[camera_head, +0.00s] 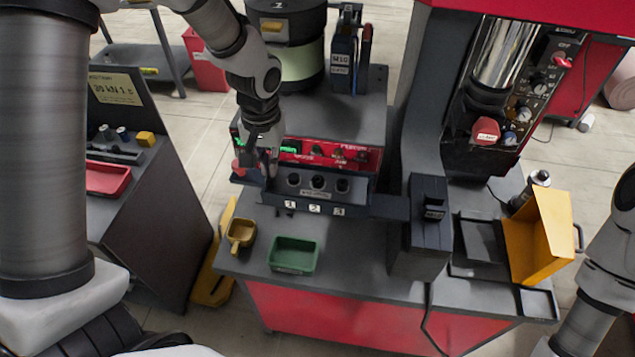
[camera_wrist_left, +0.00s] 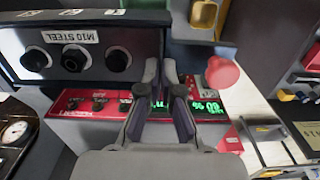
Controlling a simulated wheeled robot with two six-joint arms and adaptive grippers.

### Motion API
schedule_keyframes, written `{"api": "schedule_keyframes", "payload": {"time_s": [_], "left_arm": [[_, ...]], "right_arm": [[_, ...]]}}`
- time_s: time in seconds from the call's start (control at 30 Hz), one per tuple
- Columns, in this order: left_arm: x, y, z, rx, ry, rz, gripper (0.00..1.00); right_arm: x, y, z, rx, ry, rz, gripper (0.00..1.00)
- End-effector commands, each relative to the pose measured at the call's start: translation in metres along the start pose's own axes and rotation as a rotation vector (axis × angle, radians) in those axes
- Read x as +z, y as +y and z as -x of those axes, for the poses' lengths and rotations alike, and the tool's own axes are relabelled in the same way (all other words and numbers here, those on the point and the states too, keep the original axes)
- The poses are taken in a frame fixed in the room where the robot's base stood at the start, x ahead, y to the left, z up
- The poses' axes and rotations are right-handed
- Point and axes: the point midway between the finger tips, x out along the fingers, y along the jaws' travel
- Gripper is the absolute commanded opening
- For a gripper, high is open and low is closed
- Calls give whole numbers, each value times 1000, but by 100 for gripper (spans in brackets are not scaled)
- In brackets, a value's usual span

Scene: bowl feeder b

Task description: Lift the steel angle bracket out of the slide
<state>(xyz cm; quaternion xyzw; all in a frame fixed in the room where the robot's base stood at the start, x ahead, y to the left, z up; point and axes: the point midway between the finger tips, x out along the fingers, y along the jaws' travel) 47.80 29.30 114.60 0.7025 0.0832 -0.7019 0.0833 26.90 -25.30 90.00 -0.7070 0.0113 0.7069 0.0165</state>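I cannot make out the steel angle bracket in either view. A dark horizontal bar (camera_head: 388,206) runs from the numbered block towards the right-hand block; I cannot tell whether it is the slide. My left gripper (camera_head: 268,170) points down in front of the red control panel (camera_head: 310,153), at the left end of the block with three round holes (camera_head: 318,187). In the wrist view the left fingers (camera_wrist_left: 160,68) converge almost to touching, with nothing visible between them. The panel's green digits (camera_wrist_left: 206,107) show beside them. My right arm enters at the right edge; its gripper is out of view.
A green tray (camera_head: 293,255) and a small yellow scoop (camera_head: 241,234) are on the bench front. A yellow angled guard (camera_head: 541,238) stands right. A red knob (camera_wrist_left: 222,75) is close beside the left fingers. The bench front between tray and right-hand block is clear.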

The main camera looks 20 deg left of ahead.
Motion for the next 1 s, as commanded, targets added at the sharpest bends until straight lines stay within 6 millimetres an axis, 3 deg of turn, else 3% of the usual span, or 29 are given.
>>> {"api": "schedule_keyframes", "payload": {"time_s": [1.0], "left_arm": [[0, 0, 39, 1, 2, 0, 0]], "right_arm": [[0, 0, 28, 0, 0, 0, 0]]}}
